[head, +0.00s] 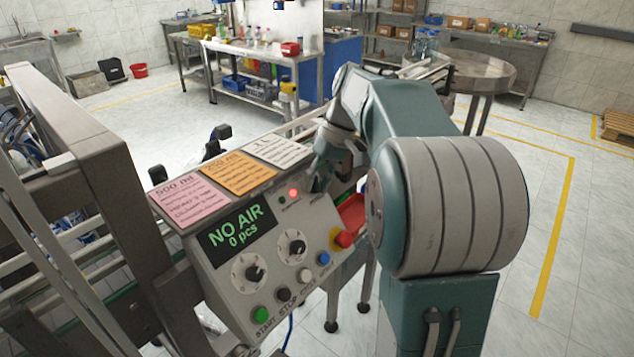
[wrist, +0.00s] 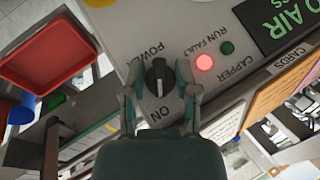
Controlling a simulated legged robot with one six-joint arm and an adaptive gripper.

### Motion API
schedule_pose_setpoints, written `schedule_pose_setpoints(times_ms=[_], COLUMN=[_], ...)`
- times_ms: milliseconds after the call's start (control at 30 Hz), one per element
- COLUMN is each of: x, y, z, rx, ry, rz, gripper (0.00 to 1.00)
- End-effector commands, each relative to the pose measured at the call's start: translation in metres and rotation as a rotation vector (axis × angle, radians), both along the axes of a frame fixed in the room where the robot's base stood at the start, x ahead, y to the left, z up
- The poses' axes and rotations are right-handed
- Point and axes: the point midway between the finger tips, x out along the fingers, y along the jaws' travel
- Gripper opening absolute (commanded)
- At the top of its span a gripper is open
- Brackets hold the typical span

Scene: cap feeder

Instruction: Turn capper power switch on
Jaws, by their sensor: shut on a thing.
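The capper power switch, a black rotary knob (wrist: 159,78), sits on the grey control panel (head: 235,295) in the middle of the wrist view, between the POWER and ON labels. My gripper (wrist: 159,84) has one finger on each side of the knob and is shut on it. A pale mark shows on the knob's ON side, though its exact setting is hard to read. In the head view my gripper (head: 322,177) is at the panel's upper right corner and hides the knob. The red lamp (wrist: 204,62) beside the switch is lit; the green lamp (wrist: 226,47) looks dark.
The display (head: 238,230) reads NO AIR, 0 pcs. Pink, orange and white cards lie along the panel's top. A red emergency button (head: 343,239), several coloured buttons and two dials share the panel. A red tray (wrist: 48,52) stands beside it. Open floor lies at right.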

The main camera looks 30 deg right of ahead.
Motion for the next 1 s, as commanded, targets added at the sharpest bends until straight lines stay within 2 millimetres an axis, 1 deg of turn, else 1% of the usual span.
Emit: schedule_pose_setpoints(times_ms=[33,467,500,533,867,967,1000], x=[0.003,0.003,0.003,0.003,0.002,0.002,0.002], y=[0.000,0.000,0.000,0.000,-0.001,-0.005,-0.007], z=[0.004,0.004,0.004,0.004,0.003,0.009,0.015], rx=[0.001,0.009,0.009,0.009,0.010,0.009,0.009], ry=[-0.016,-0.015,-0.015,-0.015,-0.005,-0.006,-0.006], rz=[-0.006,-0.011,-0.011,-0.011,-0.010,-0.011,-0.011], gripper=[0.00,0.00,0.48,0.51,0.51,0.51,0.51])
